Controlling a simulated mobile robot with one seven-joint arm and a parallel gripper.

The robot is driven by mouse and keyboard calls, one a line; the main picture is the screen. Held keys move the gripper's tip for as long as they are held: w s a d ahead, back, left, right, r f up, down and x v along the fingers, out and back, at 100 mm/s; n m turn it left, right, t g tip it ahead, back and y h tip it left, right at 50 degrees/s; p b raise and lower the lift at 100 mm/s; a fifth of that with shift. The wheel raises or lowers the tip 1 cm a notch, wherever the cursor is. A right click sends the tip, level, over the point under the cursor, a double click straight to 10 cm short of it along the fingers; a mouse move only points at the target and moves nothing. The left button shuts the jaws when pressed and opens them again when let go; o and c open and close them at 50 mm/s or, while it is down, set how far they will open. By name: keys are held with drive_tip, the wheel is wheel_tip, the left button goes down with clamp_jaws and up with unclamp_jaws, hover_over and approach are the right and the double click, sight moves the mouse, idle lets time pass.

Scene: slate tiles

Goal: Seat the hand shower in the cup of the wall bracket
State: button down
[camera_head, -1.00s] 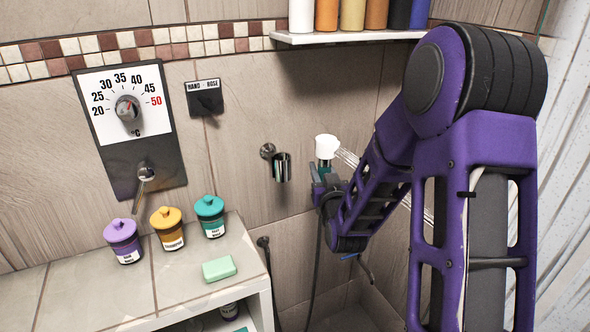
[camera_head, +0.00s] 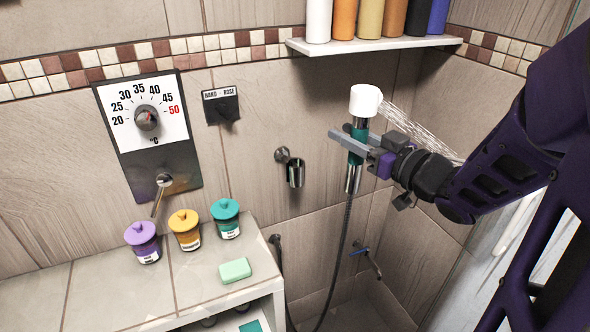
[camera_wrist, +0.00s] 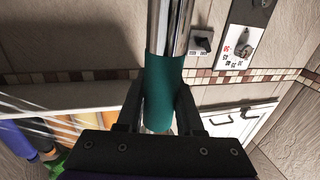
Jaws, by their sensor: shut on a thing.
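The hand shower (camera_head: 354,178) has a white head, a green grip band and a chrome lower handle with a hose hanging from it. It is upright, with water spraying from its head to the right. My gripper (camera_head: 352,145) is shut on the green band, which also shows between the fingers in the wrist view (camera_wrist: 164,95). The wall bracket (camera_head: 294,172) has a chrome cup on a short wall arm. The hand shower is to the right of the cup and apart from it. The wrist view does not show the bracket.
A shelf (camera_head: 380,44) with several bottles is above the hand shower. A ledge at lower left holds three lidded jars (camera_head: 186,230) and a green soap bar (camera_head: 234,270). A thermostat dial (camera_head: 147,118) and a hand/hose switch (camera_head: 222,106) are on the wall.

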drive_tip(key=f+b+x, duration=0.3)
drive_tip(key=x, duration=1.4)
drive_tip(key=shift+w+a+f+b, duration=0.15)
drive_tip(key=shift+a+b, duration=0.2)
drive_tip(key=shift+a, duration=0.1)
drive_tip(key=shift+f+b, duration=0.45)
drive_tip(key=shift+f, duration=0.1)
drive_tip(key=c, duration=0.5)
unclamp_jaws()
drive_tip(key=shift+c, duration=0.2)
drive_tip(key=shift+r, duration=0.2)
